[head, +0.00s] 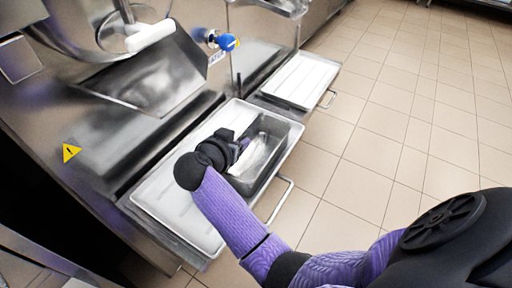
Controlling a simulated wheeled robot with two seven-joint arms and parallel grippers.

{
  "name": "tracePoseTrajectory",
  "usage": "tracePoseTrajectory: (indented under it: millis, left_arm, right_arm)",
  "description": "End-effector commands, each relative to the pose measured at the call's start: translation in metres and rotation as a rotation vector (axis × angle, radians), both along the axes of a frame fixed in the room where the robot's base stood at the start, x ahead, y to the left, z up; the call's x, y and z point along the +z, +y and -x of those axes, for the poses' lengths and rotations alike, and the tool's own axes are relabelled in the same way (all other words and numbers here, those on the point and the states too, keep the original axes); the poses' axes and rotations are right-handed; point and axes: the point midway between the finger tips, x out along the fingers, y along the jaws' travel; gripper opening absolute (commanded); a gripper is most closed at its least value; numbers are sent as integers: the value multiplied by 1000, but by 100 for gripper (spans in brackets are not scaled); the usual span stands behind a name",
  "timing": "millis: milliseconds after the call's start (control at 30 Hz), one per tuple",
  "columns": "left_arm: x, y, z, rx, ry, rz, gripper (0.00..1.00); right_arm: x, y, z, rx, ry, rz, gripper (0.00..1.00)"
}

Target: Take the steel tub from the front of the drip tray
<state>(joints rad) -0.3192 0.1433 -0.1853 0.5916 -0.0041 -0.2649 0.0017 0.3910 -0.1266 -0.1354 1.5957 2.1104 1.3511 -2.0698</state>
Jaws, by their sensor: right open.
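The steel tub (272,164) is an open rectangular metal container. It stands at the right part of the white drip tray (170,202), below the front of the nearer freezer. My right gripper (243,143) is open at the tub's left side, by its rim. My wrist and forearm hide part of the tub's left end. I cannot tell whether the fingers touch the tub or straddle its wall. My left gripper is not in view.
The steel freezer front (120,140) rises behind the tray, with a white-handled chute door (150,36) and a blue knob (227,42). A second white tray (301,80) lies farther back. A wire handle (284,196) sticks out at the tray's front. The tiled floor (400,110) is clear to the right.

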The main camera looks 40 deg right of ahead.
Motion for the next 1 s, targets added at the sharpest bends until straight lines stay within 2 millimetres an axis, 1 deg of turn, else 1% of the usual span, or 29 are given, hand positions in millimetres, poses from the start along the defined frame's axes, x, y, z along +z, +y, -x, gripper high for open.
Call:
tracePoseTrajectory:
  millis: [167,200,267,300,433,667,1000]
  left_arm:
    - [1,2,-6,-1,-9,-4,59]
    - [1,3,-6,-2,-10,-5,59]
    - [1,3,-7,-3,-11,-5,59]
    - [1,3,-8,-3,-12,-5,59]
    - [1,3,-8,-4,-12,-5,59]
    - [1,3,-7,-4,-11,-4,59]
    - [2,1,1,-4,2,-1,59]
  right_arm:
    - [3,0,0,0,-2,0,57]
    - [3,0,0,0,-2,0,48]
    - [3,0,0,0,-2,0,36]
    - [3,0,0,0,-2,0,27]
    - [2,0,0,0,-2,0,0]
    - [2,0,0,0,-1,1,0]
    - [2,0,0,0,-1,1,0]
